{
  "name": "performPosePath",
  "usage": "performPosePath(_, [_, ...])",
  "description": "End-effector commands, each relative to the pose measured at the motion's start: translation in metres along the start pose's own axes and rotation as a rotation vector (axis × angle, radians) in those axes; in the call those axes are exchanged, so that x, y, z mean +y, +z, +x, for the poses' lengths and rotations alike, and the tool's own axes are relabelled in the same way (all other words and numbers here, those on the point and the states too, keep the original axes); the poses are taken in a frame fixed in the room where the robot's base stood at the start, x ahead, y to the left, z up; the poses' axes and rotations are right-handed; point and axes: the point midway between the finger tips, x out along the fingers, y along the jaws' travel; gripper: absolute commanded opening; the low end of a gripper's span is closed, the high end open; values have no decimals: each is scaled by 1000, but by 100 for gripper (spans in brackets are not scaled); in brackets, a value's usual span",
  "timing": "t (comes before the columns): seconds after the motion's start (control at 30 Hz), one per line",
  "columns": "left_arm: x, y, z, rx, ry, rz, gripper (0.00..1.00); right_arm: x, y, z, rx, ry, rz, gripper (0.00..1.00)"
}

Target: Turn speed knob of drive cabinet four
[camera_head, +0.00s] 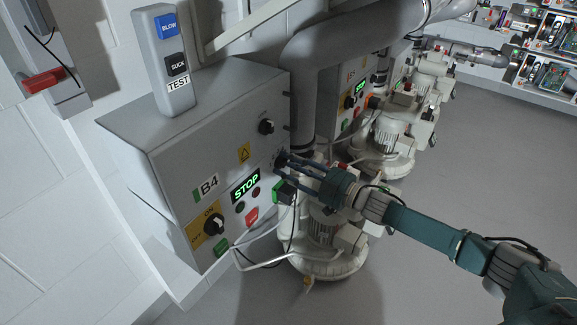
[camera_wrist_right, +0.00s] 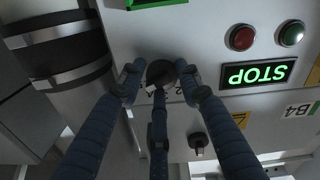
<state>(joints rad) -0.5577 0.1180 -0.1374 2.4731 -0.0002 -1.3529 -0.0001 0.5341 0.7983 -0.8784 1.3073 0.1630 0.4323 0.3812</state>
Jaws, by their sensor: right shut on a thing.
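The drive cabinet (camera_head: 165,170) is a grey box labelled B4, with a lit green STOP display (camera_head: 246,187). My right gripper (camera_head: 281,160) reaches in from the right, at the right edge of the cabinet's front. In the right wrist view its fingers close around a dark round knob (camera_wrist_right: 160,73), which they partly cover. The label beside the knob is mostly hidden, so I cannot read it. Another black knob (camera_head: 266,126) sits higher on the front and also shows in the wrist view (camera_wrist_right: 198,141). My left gripper is not in view.
A black ON/OFF switch (camera_head: 214,224) sits low on the front. A BLOW/SUCK test box (camera_head: 165,60) stands on top. A blower (camera_head: 325,262) with cables stands below my right gripper. A second cabinet (camera_head: 345,100) is behind. Grey floor at right is clear.

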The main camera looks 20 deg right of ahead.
Motion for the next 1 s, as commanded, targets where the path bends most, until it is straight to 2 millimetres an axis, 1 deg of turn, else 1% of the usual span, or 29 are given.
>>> performPosePath(0.03, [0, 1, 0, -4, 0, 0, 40, -3, 5, -1, -9, -4, -14, 8])
performPosePath(0.27, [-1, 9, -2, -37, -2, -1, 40, -3, 6, -2, -12, -5, -148, 8])
performPosePath(0.5, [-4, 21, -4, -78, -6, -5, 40, -3, 7, -2, -13, -7, -364, 8])
performPosePath(0.67, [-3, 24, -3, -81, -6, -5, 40, -2, 8, -2, -13, -8, -518, 8])
performPosePath(0.77, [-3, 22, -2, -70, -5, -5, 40, -2, 8, -2, -13, -9, -612, 8])
performPosePath(0.87, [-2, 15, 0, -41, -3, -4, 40, -2, 8, -2, -13, -9, -708, 8])
performPosePath(0.93, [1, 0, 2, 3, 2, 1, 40, -2, 8, -2, -13, -9, -773, 8])
performPosePath(1.0, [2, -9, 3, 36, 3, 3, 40, -1, 8, -3, -14, -10, -834, 8])
